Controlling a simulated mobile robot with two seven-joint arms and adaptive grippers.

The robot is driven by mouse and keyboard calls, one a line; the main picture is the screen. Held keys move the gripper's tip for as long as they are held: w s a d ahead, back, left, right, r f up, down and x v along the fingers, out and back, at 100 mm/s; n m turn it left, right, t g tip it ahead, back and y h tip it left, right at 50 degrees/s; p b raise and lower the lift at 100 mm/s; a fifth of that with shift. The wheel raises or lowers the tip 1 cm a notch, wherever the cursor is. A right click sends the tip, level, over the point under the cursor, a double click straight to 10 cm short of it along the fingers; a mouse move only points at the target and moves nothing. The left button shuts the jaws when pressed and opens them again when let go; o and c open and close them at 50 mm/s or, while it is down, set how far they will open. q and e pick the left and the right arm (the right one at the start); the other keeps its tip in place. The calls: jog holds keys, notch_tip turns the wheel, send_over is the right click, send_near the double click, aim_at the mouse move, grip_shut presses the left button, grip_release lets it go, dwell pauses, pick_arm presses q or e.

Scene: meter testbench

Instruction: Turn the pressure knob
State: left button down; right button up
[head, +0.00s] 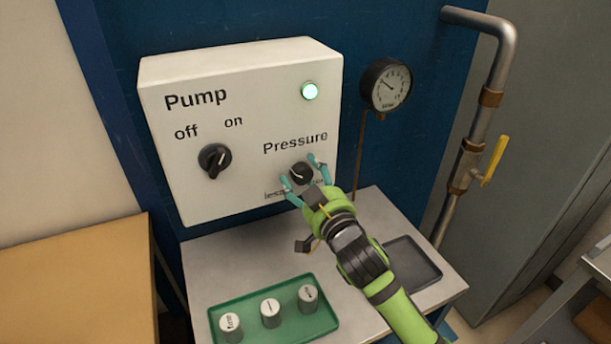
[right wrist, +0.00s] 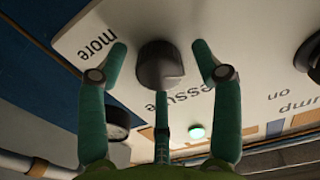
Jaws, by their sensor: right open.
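The pressure knob (head: 301,173) is a black round knob below the word "Pressure" on the white control box (head: 237,60). My right gripper (head: 303,170) is open in front of it, with one teal finger on either side of the knob. In the right wrist view the knob (right wrist: 159,65) sits between the two spread fingertips of the right gripper (right wrist: 160,50), with a visible gap on both sides. The label under the knob is partly hidden by the gripper in the head view; "more" is readable in the wrist view. My left gripper is not in view.
The pump knob (head: 214,160) and a lit green lamp (head: 309,91) are on the same box. A gauge (head: 386,84) hangs to its right. A green tray (head: 325,325) with several small cylinders and a dark tray (head: 411,262) lie on the bench below. A yellow-handled valve (head: 494,160) sits on the pipe.

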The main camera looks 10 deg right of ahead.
jog(key=c, duration=1.1)
jog(key=shift+c, duration=0.2)
jog(key=m+p, duration=0.1)
jog(key=m, duration=0.2)
jog(key=shift+r+m+p, duration=0.2)
jog(key=shift+m+p, duration=0.2)
jog(key=m+p, duration=0.2)
jog(key=m, duration=0.1)
jog(key=shift+r+m, duration=0.1)
jog(key=shift+m, duration=0.3)
jog(key=m+p, duration=0.2)
jog(key=m, duration=0.2)
jog(key=shift+d+p, duration=0.1)
jog(key=shift+p, duration=0.3)
jog(key=shift+m+p, duration=0.65)
jog(key=shift+m, duration=0.85)
